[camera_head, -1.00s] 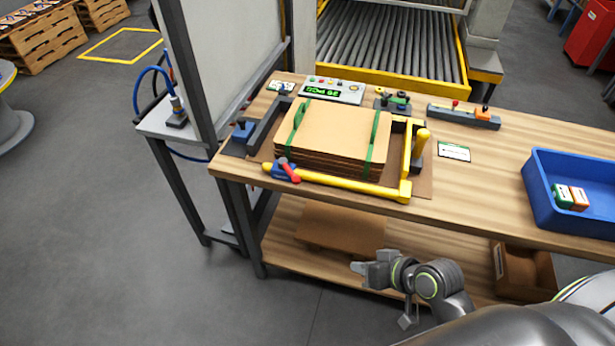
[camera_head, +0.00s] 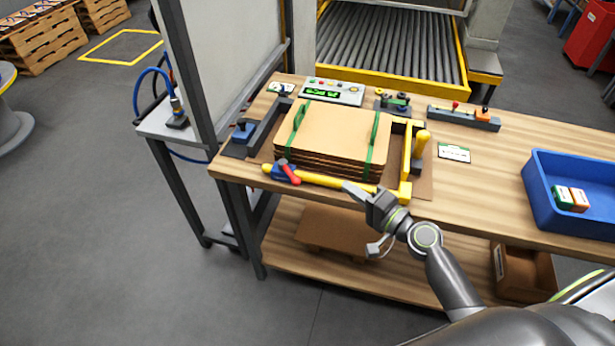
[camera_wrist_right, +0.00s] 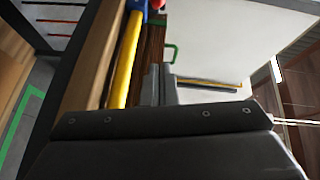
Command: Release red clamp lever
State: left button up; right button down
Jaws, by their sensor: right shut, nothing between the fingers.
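The red clamp lever (camera_head: 290,174) sits on a blue clamp body (camera_head: 278,173) at the left end of the yellow bar along the table's front edge. In the right wrist view the red lever (camera_wrist_right: 158,4) shows only in part at the top edge, beside the blue part. My right gripper (camera_head: 348,187) is shut and empty, at the yellow bar (camera_head: 325,180) to the right of the lever and apart from it. Its fingers also show in the right wrist view (camera_wrist_right: 160,80). Whether they touch the bar I cannot tell. My left gripper is not in view.
A strapped stack of brown sheets (camera_head: 335,135) lies behind the bar. A yellow upright post (camera_head: 421,143) stands at its right. A blue bin (camera_head: 565,215) is at the table's right end. A control box (camera_head: 333,91) stands at the back.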

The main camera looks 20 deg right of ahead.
aim_at(289, 172)
jog(key=p+x, duration=0.2)
jog(key=x, duration=0.7)
jog(key=shift+w+a+r+p, duration=0.15)
jog(key=shift+w+p, duration=0.1)
jog(key=shift+p, duration=0.05)
jog(key=a, duration=0.1)
jog(key=a+p, duration=0.1)
jog(key=a, duration=0.1)
jog(key=shift+s+f, duration=0.1)
jog(key=shift+f, duration=0.25)
jog(key=shift+s+a+f, duration=0.15)
jog(key=shift+a+f, duration=0.05)
jog(key=shift+a, duration=0.3)
jog(key=shift+s+a+h, duration=0.1)
jog(key=shift+h, duration=0.2)
jog(key=shift+s+a+m+t+h, duration=0.1)
jog(key=shift+a+m+t+h, duration=0.1)
jog(key=shift+m+t+h, duration=0.15)
